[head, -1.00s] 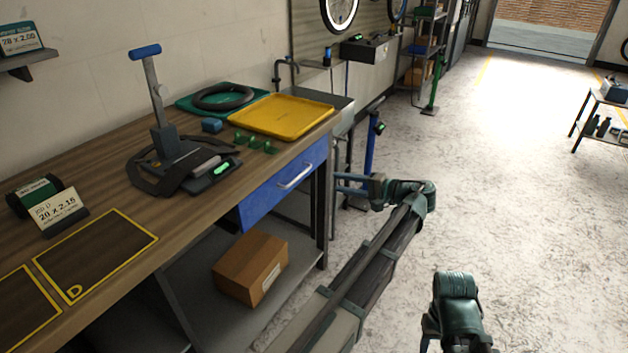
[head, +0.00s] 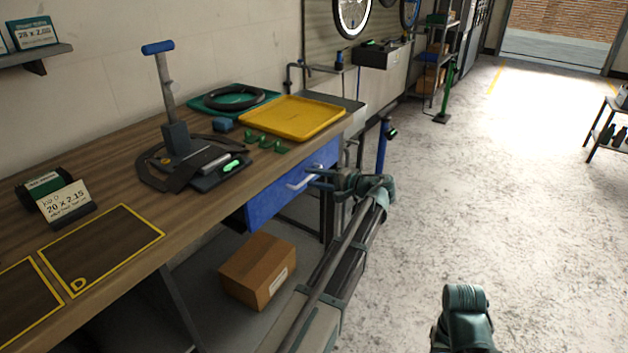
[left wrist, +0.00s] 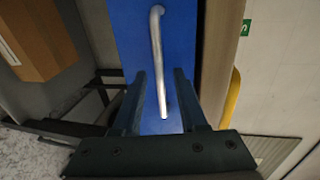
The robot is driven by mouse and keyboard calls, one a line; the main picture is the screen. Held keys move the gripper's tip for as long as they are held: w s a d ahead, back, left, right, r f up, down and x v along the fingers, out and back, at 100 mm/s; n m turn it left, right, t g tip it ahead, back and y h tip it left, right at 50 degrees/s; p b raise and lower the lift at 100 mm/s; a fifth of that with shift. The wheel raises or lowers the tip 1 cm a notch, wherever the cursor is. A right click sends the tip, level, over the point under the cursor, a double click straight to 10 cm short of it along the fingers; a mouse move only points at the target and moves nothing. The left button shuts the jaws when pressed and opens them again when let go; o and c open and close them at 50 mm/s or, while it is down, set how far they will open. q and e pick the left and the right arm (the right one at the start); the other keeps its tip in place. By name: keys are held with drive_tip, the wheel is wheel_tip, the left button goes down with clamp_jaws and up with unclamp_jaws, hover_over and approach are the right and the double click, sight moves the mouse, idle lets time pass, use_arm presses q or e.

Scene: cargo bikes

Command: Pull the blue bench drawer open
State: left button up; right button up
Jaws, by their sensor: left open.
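The blue bench drawer (head: 268,203) sits under the worktop and looks shut. Its silver bar handle (head: 299,184) runs along the front. My left gripper (head: 313,178) is at the right end of the handle, partly covering it. In the left wrist view the blue drawer front (left wrist: 132,40) fills the middle. The handle (left wrist: 156,60) runs down between the two open fingers of my left gripper (left wrist: 160,90), with a gap visible on each side. My right arm shows at the bottom right of the head view, but I cannot make out its gripper.
The wooden bench (head: 110,168) carries a yellow tray (head: 290,117), a black tool with a blue-topped lever (head: 166,90) and small green parts. A cardboard box (head: 258,270) stands on the shelf below the drawer.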

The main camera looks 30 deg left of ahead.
use_arm(q)
drive_tip(key=shift+a, duration=0.15)
clamp_jaws()
idle(1.4)
